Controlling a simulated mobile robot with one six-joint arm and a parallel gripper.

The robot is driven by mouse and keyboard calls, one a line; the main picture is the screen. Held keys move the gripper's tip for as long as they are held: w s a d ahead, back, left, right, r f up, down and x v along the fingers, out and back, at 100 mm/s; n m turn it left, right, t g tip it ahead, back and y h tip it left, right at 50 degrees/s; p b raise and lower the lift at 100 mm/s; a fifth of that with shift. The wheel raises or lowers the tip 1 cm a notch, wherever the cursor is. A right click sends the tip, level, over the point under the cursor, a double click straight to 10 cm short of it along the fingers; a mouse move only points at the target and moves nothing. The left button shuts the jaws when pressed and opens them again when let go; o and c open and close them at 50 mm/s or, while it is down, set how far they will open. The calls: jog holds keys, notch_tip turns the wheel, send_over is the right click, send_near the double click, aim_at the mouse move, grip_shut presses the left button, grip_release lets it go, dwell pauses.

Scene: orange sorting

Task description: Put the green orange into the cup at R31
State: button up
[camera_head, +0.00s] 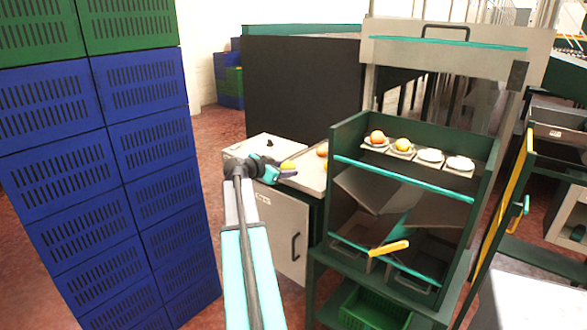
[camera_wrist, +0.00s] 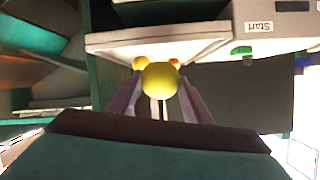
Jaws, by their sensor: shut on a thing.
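My gripper (camera_head: 284,172) is at the near edge of the white tray in the head view. In the wrist view my gripper (camera_wrist: 160,88) is shut on a round, yellow-looking orange (camera_wrist: 160,77). This held orange (camera_head: 288,165) looks yellow in the head view too; no clearly green one shows. Whether it is clear of the tray, I cannot tell. The dark green rack's top shelf has a row of white cups. The two left cups hold an orange fruit (camera_head: 377,137) and a yellow one (camera_head: 403,144). The two right cups (camera_head: 430,156) (camera_head: 460,163) look empty. No R31 label is readable.
The white tray (camera_head: 313,178) has an orange fruit (camera_head: 322,149) on it. The wrist view shows parts of two fruits behind the held one, by the tray edge (camera_wrist: 115,43). Blue crates (camera_head: 70,170) stand left. The rack (camera_head: 345,140) has a teal front bar (camera_head: 400,178).

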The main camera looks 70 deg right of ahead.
jog(key=shift+w+a, duration=0.1)
jog(key=shift+a, duration=0.2)
dwell(0.4)
jog(key=w+a+n+t+y, duration=0.3)
jog(key=w+a+n+t, duration=0.85)
jog(key=w+a, duration=2.15)
jog(key=w+a+r+n+t+y, duration=0.1)
jog(key=w+a+n+y, duration=0.1)
jog(key=a, duration=1.1)
jog(key=w+a+r+n+t+y, duration=0.1)
jog(key=w+a+n+t+y, duration=0.1)
jog(key=a, duration=1.2)
jog(key=w+a+r+n+t+y, duration=0.2)
jog(key=w+a+n+y, duration=0.2)
jog(key=a, duration=1)
jog(key=shift+a+n+y, duration=0.25)
jog(key=shift+n+y, duration=0.4)
jog(key=shift+y, duration=0.45)
jog(key=shift+w+d, duration=0.1)
